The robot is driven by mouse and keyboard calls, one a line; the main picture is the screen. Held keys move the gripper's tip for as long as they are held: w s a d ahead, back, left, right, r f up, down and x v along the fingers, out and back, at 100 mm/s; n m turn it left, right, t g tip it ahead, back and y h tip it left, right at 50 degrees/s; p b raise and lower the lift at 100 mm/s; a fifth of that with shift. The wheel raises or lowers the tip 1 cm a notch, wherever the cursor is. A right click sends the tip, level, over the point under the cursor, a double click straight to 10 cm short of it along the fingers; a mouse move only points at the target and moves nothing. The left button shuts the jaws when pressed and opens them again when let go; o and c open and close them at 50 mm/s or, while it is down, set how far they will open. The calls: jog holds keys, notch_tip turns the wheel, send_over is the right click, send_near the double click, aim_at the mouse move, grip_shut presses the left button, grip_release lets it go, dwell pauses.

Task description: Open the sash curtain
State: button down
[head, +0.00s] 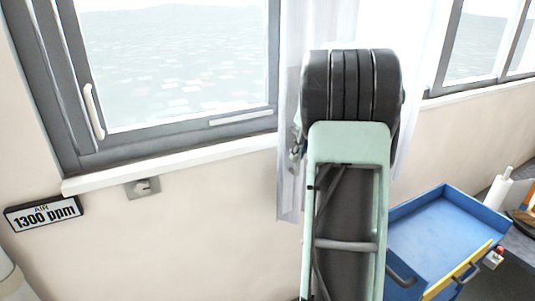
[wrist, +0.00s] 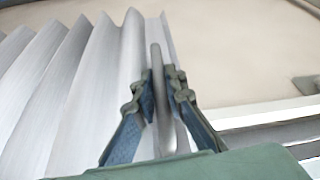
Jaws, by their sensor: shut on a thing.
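The sash curtain (head: 288,185) is white and hangs between the two windows in the head view, partly hidden behind my arm. In the wrist view the curtain (wrist: 85,85) hangs in upright pleats at the left and middle. A grey, rounded bar (wrist: 165,110) stands at the curtain's right edge. My gripper (wrist: 161,80) has one finger on each side of this bar and is shut on it. In the head view my gripper is mostly hidden behind my arm.
A window (head: 180,70) with a grey frame is at the left, above a white sill (head: 170,165). Another window (head: 480,45) is at the right. A blue tray cart (head: 440,235) stands at lower right, close to my arm.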

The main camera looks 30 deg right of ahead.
jog(key=d+p, duration=0.3)
jog(key=d, duration=0.6)
jog(key=shift+s, duration=0.15)
jog(key=c, duration=2)
grip_release()
jog(key=shift+o, duration=0.2)
jog(key=shift+r, duration=0.1)
jog(key=v, duration=1.2)
